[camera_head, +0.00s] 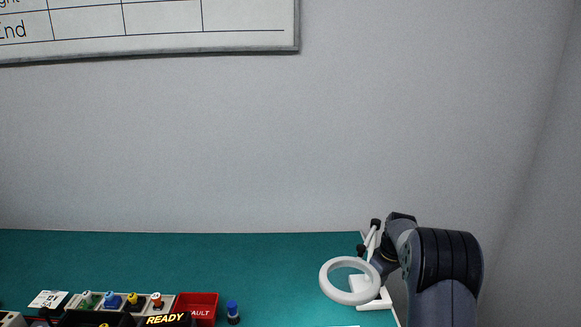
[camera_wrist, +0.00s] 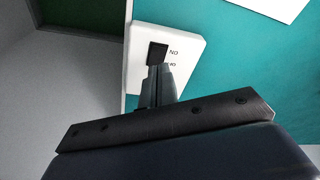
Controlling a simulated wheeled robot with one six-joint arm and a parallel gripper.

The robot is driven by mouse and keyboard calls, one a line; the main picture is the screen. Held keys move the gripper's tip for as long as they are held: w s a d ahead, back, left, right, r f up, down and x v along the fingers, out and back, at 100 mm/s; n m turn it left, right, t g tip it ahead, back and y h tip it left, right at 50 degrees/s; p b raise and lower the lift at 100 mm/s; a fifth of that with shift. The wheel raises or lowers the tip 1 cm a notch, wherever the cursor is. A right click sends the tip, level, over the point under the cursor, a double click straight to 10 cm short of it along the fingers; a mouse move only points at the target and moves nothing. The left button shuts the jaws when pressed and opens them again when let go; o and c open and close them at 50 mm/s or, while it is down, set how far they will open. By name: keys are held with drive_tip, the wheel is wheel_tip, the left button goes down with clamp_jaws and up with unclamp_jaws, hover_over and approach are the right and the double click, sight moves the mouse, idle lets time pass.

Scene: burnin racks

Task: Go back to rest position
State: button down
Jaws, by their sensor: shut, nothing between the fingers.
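My gripper (camera_wrist: 157,82) shows in the wrist view with its two fingers together and nothing between them. It hangs over a white plate (camera_wrist: 187,79) with a dark square and partly hidden lettering, near the edge of the teal bench. I cannot tell whether the fingers touch the plate. In the head view my arm reaches over the right end of the bench, and its fingers are hidden behind the white ring-shaped magnifier lamp (camera_head: 349,281) and the arm links.
The teal bench top (camera_head: 270,265) is clear in its middle and back. At the front left are a red FAULT bin (camera_head: 197,307), a READY display (camera_head: 167,320), a rack of coloured plugs (camera_head: 132,301), a labelled card (camera_head: 48,299) and a blue-capped bottle (camera_head: 233,313). A whiteboard (camera_head: 160,25) hangs above.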

sight(377, 295)
wheel_tip(377, 295, down, 4)
drive_tip(key=shift+r+b, duration=0.15)
drive_tip(key=shift+b, duration=0.6)
drive_tip(key=shift+r, duration=0.15)
